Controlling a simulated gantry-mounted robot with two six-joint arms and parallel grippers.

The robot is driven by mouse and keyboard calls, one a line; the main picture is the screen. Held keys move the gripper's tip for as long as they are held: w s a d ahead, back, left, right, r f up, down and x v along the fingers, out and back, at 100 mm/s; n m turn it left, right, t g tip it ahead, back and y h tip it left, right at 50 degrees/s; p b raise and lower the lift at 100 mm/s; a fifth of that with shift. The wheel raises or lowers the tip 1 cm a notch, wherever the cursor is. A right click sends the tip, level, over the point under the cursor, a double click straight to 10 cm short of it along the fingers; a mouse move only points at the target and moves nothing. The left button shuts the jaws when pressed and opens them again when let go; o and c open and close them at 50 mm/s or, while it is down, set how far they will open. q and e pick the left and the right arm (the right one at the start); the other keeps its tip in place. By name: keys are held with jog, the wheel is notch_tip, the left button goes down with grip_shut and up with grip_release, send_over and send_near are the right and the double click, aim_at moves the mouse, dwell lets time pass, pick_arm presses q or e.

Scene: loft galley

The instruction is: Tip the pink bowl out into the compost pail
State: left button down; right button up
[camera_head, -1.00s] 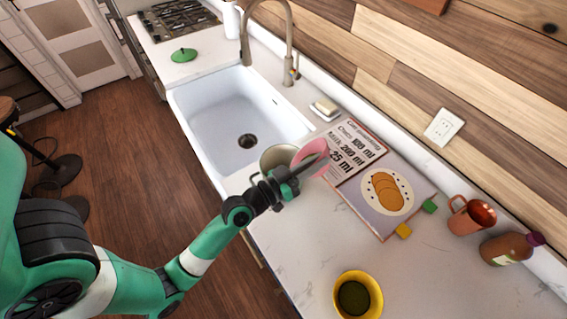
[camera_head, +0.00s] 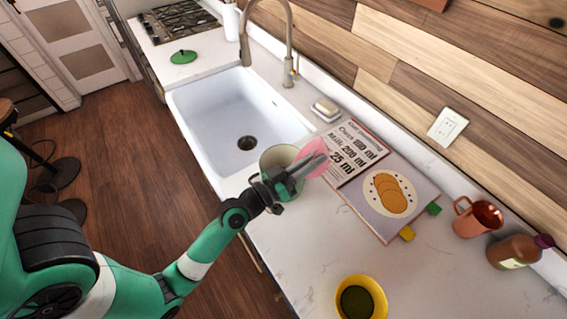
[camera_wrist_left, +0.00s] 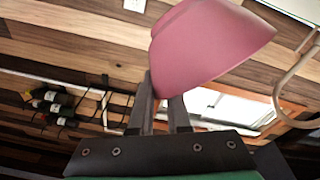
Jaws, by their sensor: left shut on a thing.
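My left gripper (camera_head: 302,168) is shut on the pink bowl (camera_head: 320,168), holding it above the counter near the sink's front right corner. In the left wrist view the bowl (camera_wrist_left: 210,45) hangs at the fingertips, tilted, with its outer side to the camera. Its inside and any contents are hidden. A pale green pail (camera_head: 270,157), apparently the compost pail, stands beside the sink, just left of the bowl and partly hidden by my gripper. I cannot tell whether the bowl's rim is over the pail's opening. My right gripper is not in view.
The white sink (camera_head: 205,125) and faucet (camera_head: 290,45) lie behind the pail. An open cookbook (camera_head: 375,205) lies right of the bowl. A yellow bowl (camera_head: 378,285), copper mug (camera_head: 468,222) and brown bottle (camera_head: 510,252) stand right.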

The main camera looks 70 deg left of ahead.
pick_arm(q)
jog(key=shift+s+a+r+n+t+y+b, duration=0.35)
jog(key=shift+s+a+n+b, duration=0.1)
jog(key=shift+n+b, duration=0.25)
jog(key=shift+s+a+r+n+t+y+b, duration=0.25)
jog(key=shift+s+a+r+n+t+b, duration=0.15)
jog(key=shift+n, duration=0.4)
dwell(0.5)
jog(key=shift+s+a+r+n+y+b, duration=0.15)
jog(key=shift+s+a+n+y+b, duration=0.45)
jog(key=shift+s+a+n+b, duration=0.65)
jog(key=shift+s+a+r+n+t+y+b, duration=0.1)
jog(key=shift+s+a+n+t+y+b, duration=0.25)
jog(key=shift+n+b, duration=0.35)
jog(key=shift+s+a+r+n+y+b, duration=0.15)
jog(key=shift+a+n+y+b, duration=0.3)
jog(key=shift+n, duration=0.4)
dwell(0.5)
